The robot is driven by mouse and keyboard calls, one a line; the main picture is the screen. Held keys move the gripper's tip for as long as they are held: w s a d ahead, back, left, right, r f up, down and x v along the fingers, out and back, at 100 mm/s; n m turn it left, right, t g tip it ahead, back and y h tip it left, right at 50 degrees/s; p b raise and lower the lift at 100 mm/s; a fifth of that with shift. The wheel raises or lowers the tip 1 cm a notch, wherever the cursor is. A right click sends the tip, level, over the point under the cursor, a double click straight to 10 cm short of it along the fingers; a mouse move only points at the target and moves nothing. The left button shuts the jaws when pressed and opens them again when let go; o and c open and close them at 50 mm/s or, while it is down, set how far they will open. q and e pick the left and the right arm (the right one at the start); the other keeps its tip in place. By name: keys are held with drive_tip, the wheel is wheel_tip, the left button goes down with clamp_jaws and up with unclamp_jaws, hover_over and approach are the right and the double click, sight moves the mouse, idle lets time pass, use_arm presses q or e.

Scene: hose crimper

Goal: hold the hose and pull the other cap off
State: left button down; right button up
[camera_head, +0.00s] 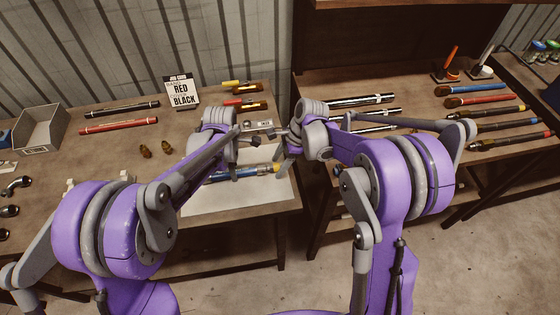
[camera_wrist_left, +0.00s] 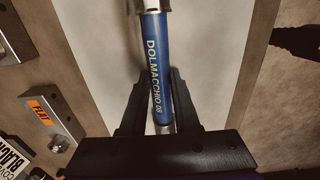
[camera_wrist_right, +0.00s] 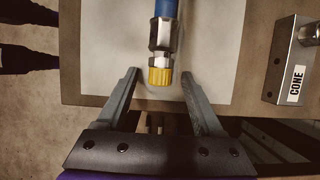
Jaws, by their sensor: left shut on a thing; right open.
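The blue hose (camera_wrist_left: 156,50), lettered "DOLMACCHIO 08", has metal fittings at its ends. In the left wrist view it passes between the fingers of my left gripper (camera_wrist_left: 158,90), which is shut on it. The hose also shows in the head view (camera_head: 240,173), over the pale mat (camera_head: 230,198). A yellow cap (camera_wrist_right: 159,77) sits on the hose end's metal fitting (camera_wrist_right: 162,38) in the right wrist view. My right gripper (camera_wrist_right: 160,80) is open, with one finger on each side of the yellow cap and gaps between. The hose's other tip is hidden in the head view.
A "CONE" block (camera_wrist_right: 288,65) stands right of the mat in the right wrist view, and a "FLAT" block (camera_wrist_left: 52,118) is left of the hose in the left wrist view. A "RED BLACK" sign (camera_head: 181,92) stands behind. More hoses (camera_head: 490,112) lie on the right table.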

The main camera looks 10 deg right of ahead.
clamp_jaws()
idle(0.5)
idle(1.3)
